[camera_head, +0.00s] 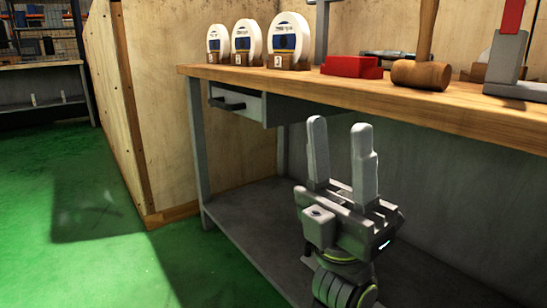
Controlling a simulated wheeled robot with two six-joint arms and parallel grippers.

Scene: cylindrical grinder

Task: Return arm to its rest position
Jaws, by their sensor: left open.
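My left gripper (340,152) points upward in front of the workbench (400,97), its two light grey fingers apart and nothing between them. Its fingertips are seen below the front edge of the bench top, over the dark space under the bench. The wrist below it shows at the bottom of the view, and the rest of that arm is out of the picture. My right gripper is not in view.
On the bench stand several white discs (285,40) in wooden holders, a red block (352,66), a wooden mallet (421,74) and a grey stand (507,58). A drawer (237,103) hangs below. Green floor (95,235) is clear at left, beside a wooden partition (165,100).

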